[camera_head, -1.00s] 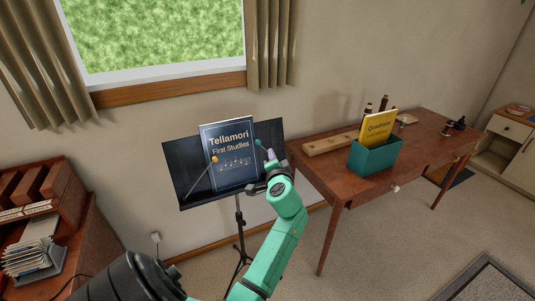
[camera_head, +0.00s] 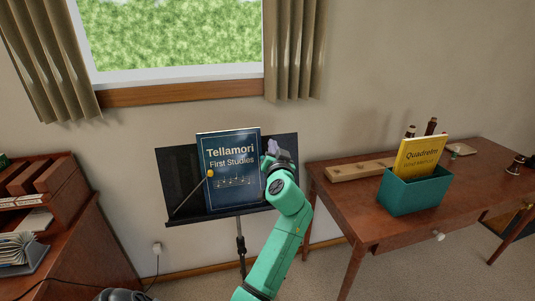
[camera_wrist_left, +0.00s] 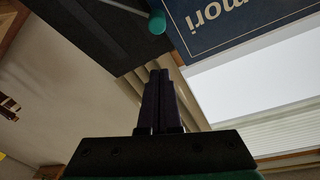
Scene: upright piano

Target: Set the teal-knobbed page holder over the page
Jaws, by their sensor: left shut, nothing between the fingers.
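A dark blue book, "Tellamori First Studies" (camera_head: 231,165), stands on the black music stand (camera_head: 175,170). A yellow-knobbed holder (camera_head: 210,173) slants up from the stand's lower left, its knob over the book's left edge. My left gripper (camera_head: 273,148) is at the stand's upper right, beside the book's right edge. It hides the teal-knobbed page holder in the head view. In the left wrist view, the teal knob (camera_wrist_left: 157,22) on its grey rod shows beside the book's edge, beyond my shut, empty fingers (camera_wrist_left: 160,72). My right gripper is out of view.
A wooden desk (camera_head: 345,205) at right holds a teal box (camera_head: 415,193) with a yellow book (camera_head: 418,156) and a wooden strip (camera_head: 360,168). A brown cabinet (camera_head: 85,240) stands at left. A window (camera_head: 165,40) with curtains is above the stand.

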